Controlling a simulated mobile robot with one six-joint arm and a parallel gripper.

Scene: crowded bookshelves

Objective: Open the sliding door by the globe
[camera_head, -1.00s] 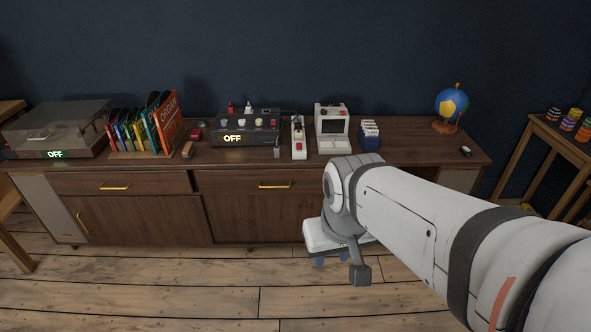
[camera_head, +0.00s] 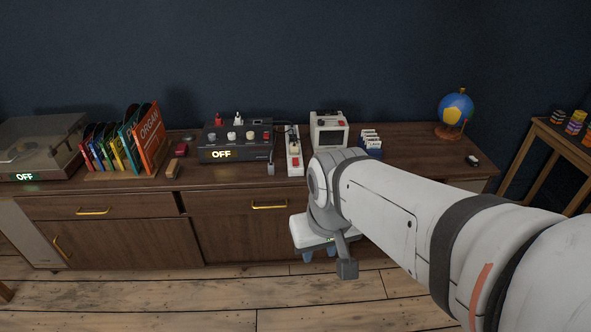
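A blue and yellow globe (camera_head: 456,108) on a brown stand sits at the right end of a long wooden sideboard (camera_head: 410,150). The sideboard's front below the globe is mostly hidden behind my arm. A dark wood door panel (camera_head: 240,238) shows left of my gripper, under the middle drawer; I see no handle on its visible part. My gripper (camera_head: 319,255) is in front of the sideboard, below the top, pointing down.
On the top stand a record player (camera_head: 45,142), upright records (camera_head: 125,140), a dark box reading OFF (camera_head: 235,141), a power strip (camera_head: 294,158) and a small white console (camera_head: 329,130). A left door (camera_head: 130,243) has a gold handle. A side table (camera_head: 555,135) stands right. The floor in front is clear.

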